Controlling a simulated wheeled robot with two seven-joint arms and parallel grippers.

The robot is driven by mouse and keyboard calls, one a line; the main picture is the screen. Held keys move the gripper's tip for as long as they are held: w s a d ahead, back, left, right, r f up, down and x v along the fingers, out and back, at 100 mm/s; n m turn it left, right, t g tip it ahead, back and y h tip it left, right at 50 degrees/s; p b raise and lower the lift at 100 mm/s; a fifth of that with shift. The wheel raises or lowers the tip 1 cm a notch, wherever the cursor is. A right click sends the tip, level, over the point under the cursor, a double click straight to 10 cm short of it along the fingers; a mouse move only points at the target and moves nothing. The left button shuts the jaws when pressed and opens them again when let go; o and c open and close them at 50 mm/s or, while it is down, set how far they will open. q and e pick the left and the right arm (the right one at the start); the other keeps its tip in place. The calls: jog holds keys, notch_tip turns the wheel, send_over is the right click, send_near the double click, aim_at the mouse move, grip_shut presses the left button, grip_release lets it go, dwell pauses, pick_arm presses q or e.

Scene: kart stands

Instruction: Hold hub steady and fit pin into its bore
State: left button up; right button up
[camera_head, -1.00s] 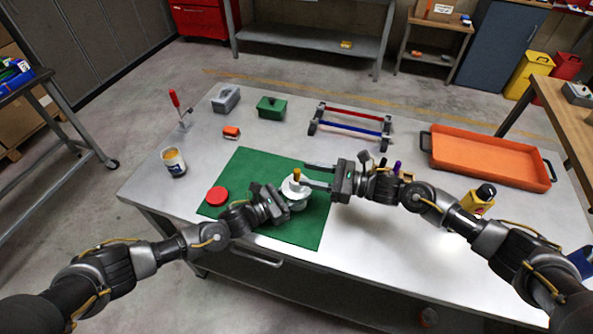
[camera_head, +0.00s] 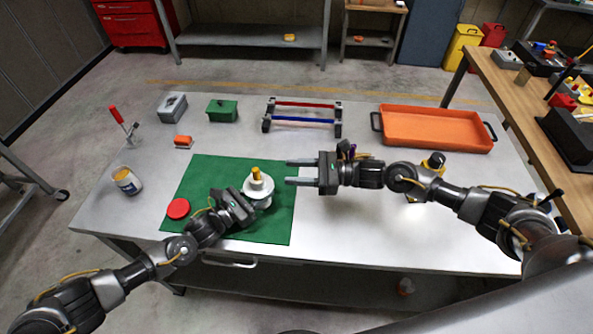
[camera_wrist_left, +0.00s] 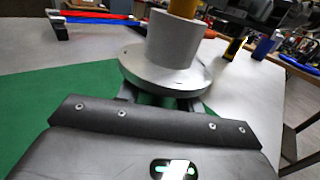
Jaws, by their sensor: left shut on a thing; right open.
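The hub (camera_head: 258,190) is a silvery flanged piece standing upright on the green mat (camera_head: 205,172). It also shows in the left wrist view (camera_wrist_left: 166,72). The pin (camera_head: 256,173) is orange-yellow and stands upright in the top of the hub; how deep it sits is hidden. Its lower part shows at the top of the left wrist view (camera_wrist_left: 183,8). My left gripper (camera_head: 250,203) is shut on the hub from the front left, low below the flange. My right gripper (camera_head: 287,172) is open and empty, its two fingers pointing left, just right of the hub and apart from the pin.
A red disc (camera_head: 178,208) lies on the mat's left. A can (camera_head: 127,181), a red-handled clamp (camera_head: 122,122), a grey box (camera_head: 172,106), a green box (camera_head: 222,110), a red-blue rack (camera_head: 304,114) and an orange tray (camera_head: 436,128) stand around. The table's front right is clear.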

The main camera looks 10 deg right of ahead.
pick_arm(q)
jog(key=o, duration=1.3)
jog(key=v, duration=1.2)
jog(key=shift+s, duration=0.1)
